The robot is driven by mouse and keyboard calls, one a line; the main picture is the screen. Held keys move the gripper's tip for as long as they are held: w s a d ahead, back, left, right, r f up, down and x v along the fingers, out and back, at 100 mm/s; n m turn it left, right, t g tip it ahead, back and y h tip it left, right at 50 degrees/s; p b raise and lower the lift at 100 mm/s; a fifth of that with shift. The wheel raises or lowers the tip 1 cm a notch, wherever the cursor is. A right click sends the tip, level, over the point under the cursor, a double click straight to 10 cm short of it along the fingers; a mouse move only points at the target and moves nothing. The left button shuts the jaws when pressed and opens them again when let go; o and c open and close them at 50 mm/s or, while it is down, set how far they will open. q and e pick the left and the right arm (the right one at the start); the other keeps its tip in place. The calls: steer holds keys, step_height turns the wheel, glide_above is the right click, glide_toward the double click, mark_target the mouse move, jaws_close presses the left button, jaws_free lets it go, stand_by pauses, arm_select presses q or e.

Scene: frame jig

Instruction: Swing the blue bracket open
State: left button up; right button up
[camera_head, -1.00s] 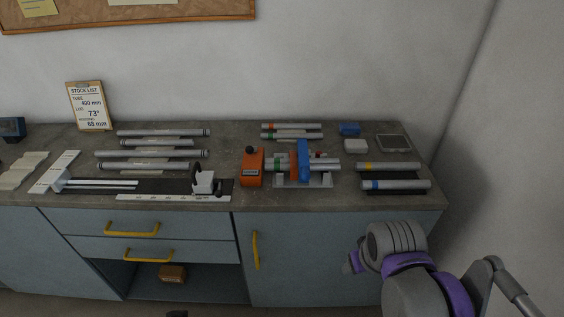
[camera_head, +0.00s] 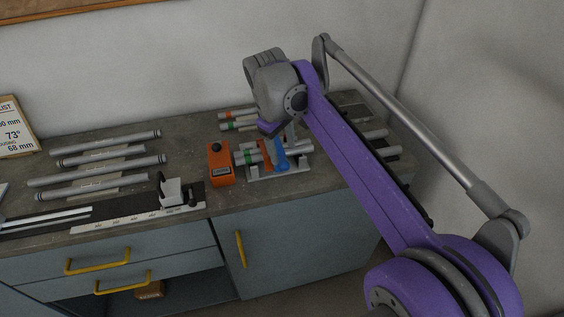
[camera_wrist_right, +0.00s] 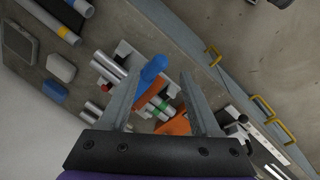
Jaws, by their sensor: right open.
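The blue bracket (camera_head: 281,163) sits on the pale metal jig (camera_head: 297,168) on the bench, across silver tubes with green bands. My right gripper (camera_head: 280,146) comes down over it from above, and its fingers hide part of the bracket in the head view. In the right wrist view the gripper (camera_wrist_right: 163,70) is open, with the blue bracket (camera_wrist_right: 152,71) between the fingers, nearer the left one. I cannot tell whether a finger touches it. My left gripper is not in view.
An orange block (camera_head: 220,164) with a black knob stands just left of the jig. Several silver tubes (camera_head: 110,162) lie further left, beside a white-scaled measuring rail (camera_head: 135,220). A white block (camera_wrist_right: 60,67) and a blue block (camera_wrist_right: 54,92) lie near the jig.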

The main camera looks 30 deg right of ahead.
mark_target(285, 163)
steer(key=f, duration=0.4)
steer(key=d+f, duration=0.1)
steer(key=f, duration=0.1)
steer(key=shift+w+f, duration=0.1)
steer(key=shift+w, duration=0.2)
steer(key=shift+c, duration=0.3)
jaws_close()
stand_by(0.8)
